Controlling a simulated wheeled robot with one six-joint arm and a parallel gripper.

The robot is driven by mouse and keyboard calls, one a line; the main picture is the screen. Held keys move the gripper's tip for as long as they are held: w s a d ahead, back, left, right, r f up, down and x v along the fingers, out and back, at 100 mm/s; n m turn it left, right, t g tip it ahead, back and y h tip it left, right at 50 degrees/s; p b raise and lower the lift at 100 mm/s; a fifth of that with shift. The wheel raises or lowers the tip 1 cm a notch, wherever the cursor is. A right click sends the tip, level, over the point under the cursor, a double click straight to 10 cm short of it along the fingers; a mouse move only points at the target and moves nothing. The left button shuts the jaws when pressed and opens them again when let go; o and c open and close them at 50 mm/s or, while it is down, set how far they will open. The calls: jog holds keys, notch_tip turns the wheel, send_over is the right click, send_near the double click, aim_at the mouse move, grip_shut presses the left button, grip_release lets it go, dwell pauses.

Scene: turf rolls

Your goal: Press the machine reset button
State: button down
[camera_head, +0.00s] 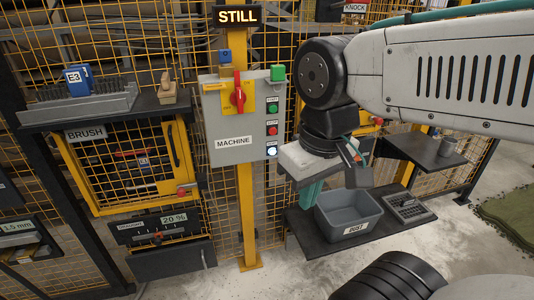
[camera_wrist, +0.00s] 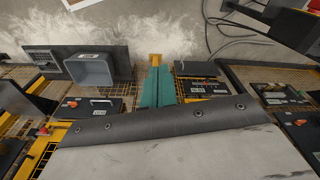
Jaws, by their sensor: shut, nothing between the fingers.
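The grey machine panel (camera_head: 235,145), labelled MACHINE, is fixed to a yellow post in the head view. Down its right side are a green button (camera_head: 272,107), a red button (camera_head: 272,130) and a pale, lit button (camera_head: 271,151) at the bottom; the small label over the pale one is too small to read surely. A red rotary switch (camera_head: 238,96) sits on a yellow plate. My gripper (camera_head: 308,202) is right of and below the panel, apart from it, with teal fingers pointing down. In the wrist view my gripper (camera_wrist: 157,72) has its fingers together and empty.
A grey bin (camera_head: 347,217) labelled DUST stands on a dark shelf below my gripper. A BRUSH shelf (camera_head: 95,112) is at left, with a blue E3 block (camera_head: 78,79). Yellow mesh fence runs behind. Green turf (camera_head: 510,215) lies at far right.

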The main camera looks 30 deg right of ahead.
aim_at(272, 152)
jog(key=w+d+f+n+g+h, duration=0.1)
jog(key=w+d+f+g+h, duration=0.15)
jog(key=w+d+h, duration=0.45)
jog(key=w+d+f+n+g+h, duration=0.15)
jog(key=w+d+f+h, duration=0.35)
jog(key=d, duration=0.5)
jog(key=w+f+n+t+h, duration=0.1)
jog(key=w+f+n+t, duration=0.9)
jog(key=w+f, duration=0.4)
jog(key=w, duration=0.3)
jog(key=shift+w+a, duration=0.3)
jog(key=shift+a, duration=0.1)
jog(key=shift+f, duration=0.1)
jog(key=shift+w+d, duration=0.4)
jog(key=shift+w, duration=1)
jog(key=shift+w+d, duration=0.45)
jog(key=shift+w, duration=1)
jog(key=shift+w+d, duration=0.4)
jog(key=shift+w, duration=1)
jog(key=shift+w, duration=0.15)
jog(key=shift+w+d, duration=0.1)
jog(key=shift+w, duration=0.15)
